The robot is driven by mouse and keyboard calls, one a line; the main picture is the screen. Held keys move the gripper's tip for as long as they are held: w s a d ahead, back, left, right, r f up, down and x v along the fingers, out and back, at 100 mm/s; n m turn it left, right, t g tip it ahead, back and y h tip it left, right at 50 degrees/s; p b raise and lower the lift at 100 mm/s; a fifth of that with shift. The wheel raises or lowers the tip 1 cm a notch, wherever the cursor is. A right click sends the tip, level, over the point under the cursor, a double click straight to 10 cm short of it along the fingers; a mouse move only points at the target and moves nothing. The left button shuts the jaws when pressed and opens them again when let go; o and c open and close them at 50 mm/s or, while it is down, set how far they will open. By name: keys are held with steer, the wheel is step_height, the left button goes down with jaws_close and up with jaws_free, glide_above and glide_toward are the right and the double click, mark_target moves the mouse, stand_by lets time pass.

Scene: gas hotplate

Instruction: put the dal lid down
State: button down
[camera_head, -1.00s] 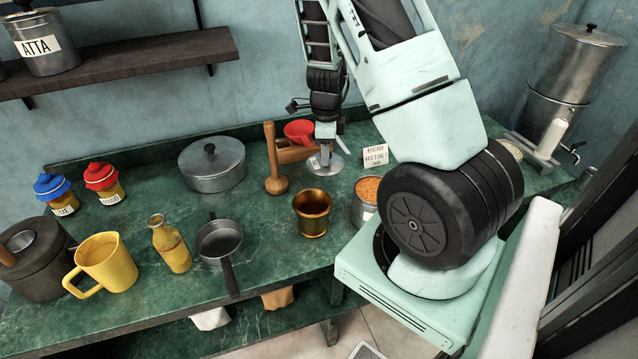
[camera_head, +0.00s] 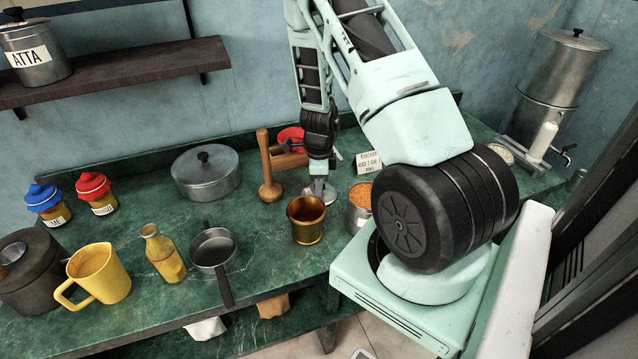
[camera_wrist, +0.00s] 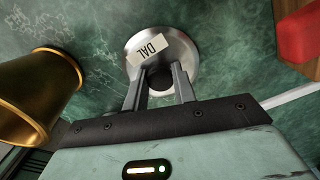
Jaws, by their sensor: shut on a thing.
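The dal lid (camera_wrist: 180,55) is a round metal lid with a pale DAL label and a dark knob. In the wrist view my gripper (camera_wrist: 158,82) is shut on the knob. In the head view the lid (camera_head: 329,194) shows only in part below my gripper (camera_head: 318,181), close over the green counter behind the brass pot. I cannot tell whether its rim touches the counter. The open tin (camera_head: 356,214) with orange dal stands just to the right, partly behind my arm.
The brass pot (camera_head: 306,222) stands close in front of the lid and shows at left in the wrist view (camera_wrist: 35,100). A wooden pestle (camera_head: 268,170), a red item (camera_head: 291,137) and a small sign (camera_head: 369,162) are near. Green counter (camera_head: 265,225) is clear left of the brass pot.

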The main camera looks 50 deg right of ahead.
steer(key=c, duration=1.1)
jaws_free()
steer(key=shift+r, duration=0.1)
step_height(320, 180, up, 12)
steer(key=a+r+n+y, duration=0.1)
steer(key=a+r+n, duration=0.3)
steer(key=a+n, duration=0.65)
steer(key=a+r+n+y, duration=0.1)
steer(key=a+r+n, duration=0.35)
steer(key=a, duration=1.05)
steer(key=s+a+r+n, duration=0.2)
steer(key=s+a+n, duration=0.3)
steer(key=n, duration=0.2)
steer(key=s+a+r+n+h, duration=0.1)
steer(key=s+a+n, duration=0.4)
steer(key=s+n, duration=0.1)
steer(key=s+a+r+n, duration=0.2)
steer(key=s+a+n, duration=0.3)
steer(key=n, duration=0.3)
steer(key=shift+s+a+r+h+p, duration=0.1)
steer(key=shift+s+r+h+p, duration=0.25)
steer(key=shift+s, duration=0.25)
